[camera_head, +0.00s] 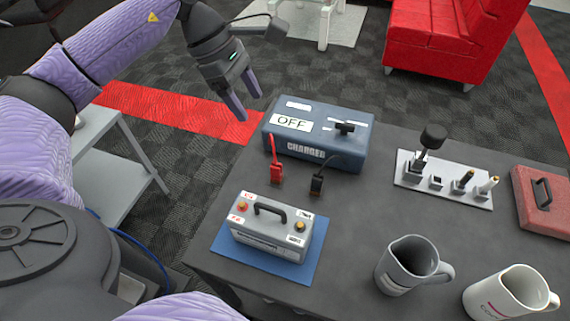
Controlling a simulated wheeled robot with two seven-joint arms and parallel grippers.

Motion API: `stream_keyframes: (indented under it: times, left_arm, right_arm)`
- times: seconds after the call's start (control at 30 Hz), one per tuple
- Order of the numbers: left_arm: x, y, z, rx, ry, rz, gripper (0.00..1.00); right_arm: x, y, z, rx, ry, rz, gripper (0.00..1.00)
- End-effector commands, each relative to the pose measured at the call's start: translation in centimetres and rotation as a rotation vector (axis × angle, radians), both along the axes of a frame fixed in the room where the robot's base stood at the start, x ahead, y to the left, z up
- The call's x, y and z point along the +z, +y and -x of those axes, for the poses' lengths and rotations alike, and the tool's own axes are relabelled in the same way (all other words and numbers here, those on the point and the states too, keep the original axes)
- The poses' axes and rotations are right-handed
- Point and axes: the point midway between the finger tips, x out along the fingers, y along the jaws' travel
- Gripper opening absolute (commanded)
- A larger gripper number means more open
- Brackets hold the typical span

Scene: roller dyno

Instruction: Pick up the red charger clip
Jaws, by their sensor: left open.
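The red charger clip (277,174) stands on the dark table in front of the blue charger box (352,150), joined to it by a red cable. A black clip (317,184) stands to its right. The grey battery (268,231) sits nearer, on a blue mat (222,245). My left gripper (243,106) is open and empty, with its purple fingers pointing down. In the picture it is above and left of the charger box, apart from the red clip. My right gripper is not in view.
A metal holder (408,182) with several tools stands at the right, beside a red box (543,205). A grey mug (408,265) and a white mug (510,294) stand at the front right. Bare table lies between the clips and the mugs.

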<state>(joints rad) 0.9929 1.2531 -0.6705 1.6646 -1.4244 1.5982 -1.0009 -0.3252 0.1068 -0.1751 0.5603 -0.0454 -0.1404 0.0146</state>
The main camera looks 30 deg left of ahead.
Motion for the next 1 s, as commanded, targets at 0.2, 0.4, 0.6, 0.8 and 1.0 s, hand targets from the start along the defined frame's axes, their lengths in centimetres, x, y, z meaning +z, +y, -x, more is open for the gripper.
stream_keyframes:
  times: [0.2,0.4,0.6,0.8,1.0]
  left_arm:
    - [-4.9,0.0,-0.2,-0.003,0.02,0.0,0.68]
    - [-8.9,0.0,-0.4,-0.001,0.038,0.001,0.68]
    - [-10.7,-0.7,-0.6,-0.001,0.041,0.0,0.68]
    - [-14.1,-2.1,-1.1,-0.002,0.039,0.003,0.68]
    - [-17.5,-3.7,-1.9,-0.002,0.04,0.002,0.68]
  right_arm:
    - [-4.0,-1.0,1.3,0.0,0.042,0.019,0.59]
    - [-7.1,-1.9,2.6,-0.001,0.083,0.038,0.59]
    - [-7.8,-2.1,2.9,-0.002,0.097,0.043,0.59]
    - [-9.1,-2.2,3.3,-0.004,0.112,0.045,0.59]
    - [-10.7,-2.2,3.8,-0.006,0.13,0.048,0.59]
